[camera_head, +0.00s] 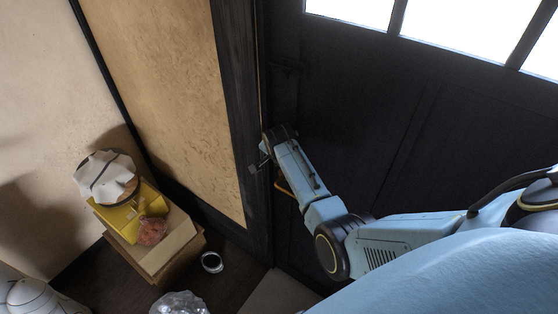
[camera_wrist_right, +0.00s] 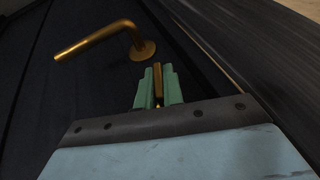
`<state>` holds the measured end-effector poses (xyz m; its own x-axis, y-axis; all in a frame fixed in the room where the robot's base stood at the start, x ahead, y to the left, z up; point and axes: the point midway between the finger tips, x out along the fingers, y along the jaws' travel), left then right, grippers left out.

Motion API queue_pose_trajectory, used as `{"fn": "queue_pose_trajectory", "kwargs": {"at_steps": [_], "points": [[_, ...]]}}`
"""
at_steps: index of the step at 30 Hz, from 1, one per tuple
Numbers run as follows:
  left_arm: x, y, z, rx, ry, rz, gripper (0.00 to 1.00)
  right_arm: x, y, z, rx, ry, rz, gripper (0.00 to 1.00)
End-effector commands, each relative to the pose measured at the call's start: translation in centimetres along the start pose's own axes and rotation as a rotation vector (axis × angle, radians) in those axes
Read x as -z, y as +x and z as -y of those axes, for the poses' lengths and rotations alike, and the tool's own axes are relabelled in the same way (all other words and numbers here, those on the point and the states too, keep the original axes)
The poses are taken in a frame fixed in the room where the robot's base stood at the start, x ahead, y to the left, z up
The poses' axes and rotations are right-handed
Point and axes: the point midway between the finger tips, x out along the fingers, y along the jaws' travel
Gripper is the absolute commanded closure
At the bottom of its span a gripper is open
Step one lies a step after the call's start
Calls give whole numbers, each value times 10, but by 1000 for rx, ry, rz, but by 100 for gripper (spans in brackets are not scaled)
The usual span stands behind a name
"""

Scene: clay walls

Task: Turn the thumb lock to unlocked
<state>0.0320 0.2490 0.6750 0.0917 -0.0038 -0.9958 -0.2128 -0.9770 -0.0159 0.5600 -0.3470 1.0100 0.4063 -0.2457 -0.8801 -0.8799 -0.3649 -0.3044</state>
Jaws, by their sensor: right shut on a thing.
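The thumb lock (camera_wrist_right: 158,88) is a small brass piece on the dark door, seen in the right wrist view between the green fingers of my right gripper (camera_wrist_right: 157,72). The fingers are shut on it, and they hide most of it, so its turn angle is hard to tell. In the head view my right gripper (camera_head: 263,160) reaches the door's left edge, and the lock is hidden there. A brass lever handle (camera_wrist_right: 97,40) sits beside the lock, apart from the fingers. My left gripper is not in view.
The dark door (camera_head: 360,130) has bright panes at the top and a dark frame post (camera_head: 240,110) at its left. A cardboard box (camera_head: 165,250) with a yellow box (camera_head: 120,218) stands at the left. A roll of tape (camera_head: 212,262) and a clear bag (camera_head: 180,304) lie on the floor.

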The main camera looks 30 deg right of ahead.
Motion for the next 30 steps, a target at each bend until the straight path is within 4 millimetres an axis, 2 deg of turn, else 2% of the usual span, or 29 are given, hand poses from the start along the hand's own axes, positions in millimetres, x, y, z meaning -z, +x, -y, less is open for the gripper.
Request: {"fn": "queue_pose_trajectory", "kwargs": {"at_steps": [12, 30], "points": [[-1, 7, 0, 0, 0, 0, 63, 0, 1, 1, -239, -101, 0, 100], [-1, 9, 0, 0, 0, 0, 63, 0, 0, -1, -302, -127, -1, 100]]}}
